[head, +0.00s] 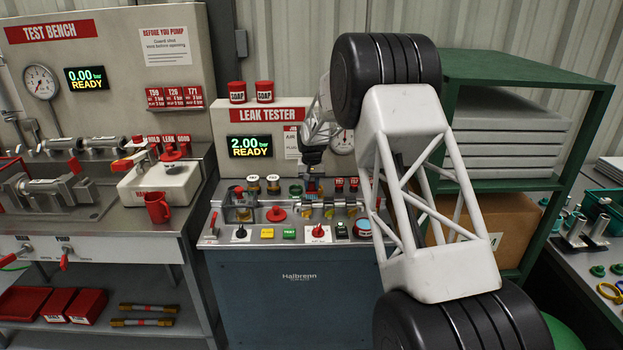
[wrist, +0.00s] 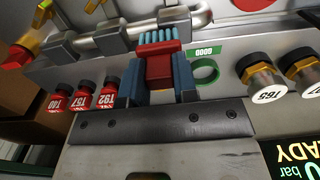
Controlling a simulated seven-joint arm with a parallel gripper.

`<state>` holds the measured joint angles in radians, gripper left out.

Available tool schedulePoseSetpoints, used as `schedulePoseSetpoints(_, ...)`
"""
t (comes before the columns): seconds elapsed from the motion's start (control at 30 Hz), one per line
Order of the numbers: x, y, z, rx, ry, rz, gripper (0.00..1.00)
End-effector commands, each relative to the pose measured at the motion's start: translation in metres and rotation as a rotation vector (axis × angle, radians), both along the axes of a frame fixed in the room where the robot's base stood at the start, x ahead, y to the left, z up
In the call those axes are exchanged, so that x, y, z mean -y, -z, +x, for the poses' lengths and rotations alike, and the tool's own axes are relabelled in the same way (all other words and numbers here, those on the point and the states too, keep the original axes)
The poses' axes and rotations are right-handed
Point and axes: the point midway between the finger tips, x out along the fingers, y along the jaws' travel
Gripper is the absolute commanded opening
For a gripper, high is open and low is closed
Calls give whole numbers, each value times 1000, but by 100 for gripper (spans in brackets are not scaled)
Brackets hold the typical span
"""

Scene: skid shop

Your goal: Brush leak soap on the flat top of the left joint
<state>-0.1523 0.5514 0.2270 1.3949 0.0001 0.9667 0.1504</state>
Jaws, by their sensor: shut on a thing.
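My gripper (head: 313,172) is in front of the leak tester panel, above its pipe row. In the wrist view my gripper (wrist: 159,88) has its dark blue fingers shut on a brush (wrist: 159,66) with a red body and pale blue bristles. The bristles point toward the metal pipe (wrist: 140,38) and look close to its grey blocks; I cannot tell whether they touch. The pipe (head: 302,207) also shows in the head view, with grey blocks and yellow parts. The flat top of the left joint cannot be made out clearly.
A red knob (head: 276,213) sits left of the pipe. A green shelf (head: 500,185) stands right; the test bench (head: 110,60) is left.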

Motion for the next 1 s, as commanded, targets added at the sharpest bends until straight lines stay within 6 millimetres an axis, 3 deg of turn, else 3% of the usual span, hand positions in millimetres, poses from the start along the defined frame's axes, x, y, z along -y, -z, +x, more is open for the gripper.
schedulePoseSetpoints(0.03,0,8,0,-3,0,0,8)
schedulePoseSetpoints(0.27,-23,7,0,-2,-1,0,5)
schedulePoseSetpoints(0.63,-42,10,0,-2,0,0,5)
schedulePoseSetpoints(1.0,-23,9,0,-2,0,0,5)
